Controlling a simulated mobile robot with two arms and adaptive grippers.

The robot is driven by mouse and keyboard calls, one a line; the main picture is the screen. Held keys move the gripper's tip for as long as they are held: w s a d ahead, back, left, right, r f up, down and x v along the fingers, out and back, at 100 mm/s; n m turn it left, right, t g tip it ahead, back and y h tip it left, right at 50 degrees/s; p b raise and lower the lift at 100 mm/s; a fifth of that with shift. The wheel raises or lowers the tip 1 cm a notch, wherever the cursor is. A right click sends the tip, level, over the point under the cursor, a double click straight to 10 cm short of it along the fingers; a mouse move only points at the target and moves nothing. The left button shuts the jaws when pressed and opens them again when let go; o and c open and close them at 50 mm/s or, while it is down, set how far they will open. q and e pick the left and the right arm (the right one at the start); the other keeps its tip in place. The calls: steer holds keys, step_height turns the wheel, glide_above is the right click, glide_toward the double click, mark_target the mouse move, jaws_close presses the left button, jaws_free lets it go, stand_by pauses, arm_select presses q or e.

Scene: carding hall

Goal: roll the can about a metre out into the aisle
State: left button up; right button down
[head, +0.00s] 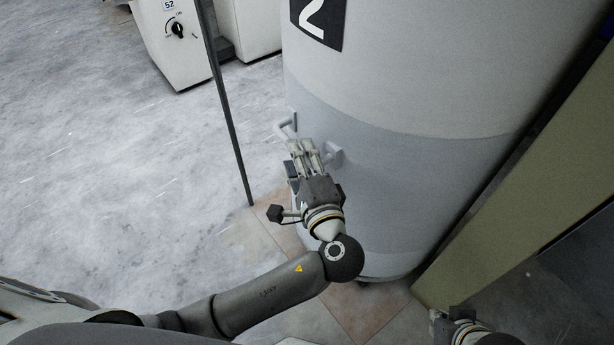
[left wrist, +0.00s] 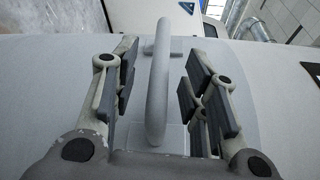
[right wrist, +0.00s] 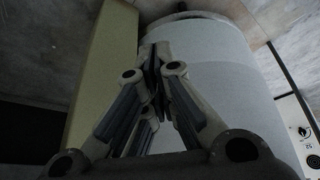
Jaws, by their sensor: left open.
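The can (head: 400,90) is a tall, wide upright cylinder, white above and grey below, with a black "2" label. It stands in front of me on tiles. A pale bar handle (head: 335,153) sticks out from its grey band. My left gripper (head: 304,146) is at the handle. In the left wrist view the handle bar (left wrist: 158,80) runs between the two open fingers, with gaps on both sides. My right gripper (right wrist: 155,50) has its fingertips together, empty, with the can behind it (right wrist: 220,80). It shows only partly at the head view's lower right edge.
A thin dark post (head: 228,100) stands left of the can. A white machine with a dial (head: 178,45) is behind it. An olive panel (head: 520,170) runs close along the can's right side. The lint-covered floor (head: 110,150) at left is open.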

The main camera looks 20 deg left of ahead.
arm_select(q)
steer(key=shift+x, duration=1.6)
arm_select(e)
steer(key=w, duration=0.1)
steer(key=t, duration=0.1)
steer(key=w+a, duration=0.1)
steer(key=shift+w+r, duration=0.35)
steer(key=shift+r, duration=0.05)
arm_select(q)
jaws_close()
arm_select(e)
steer(key=shift+d, duration=0.1)
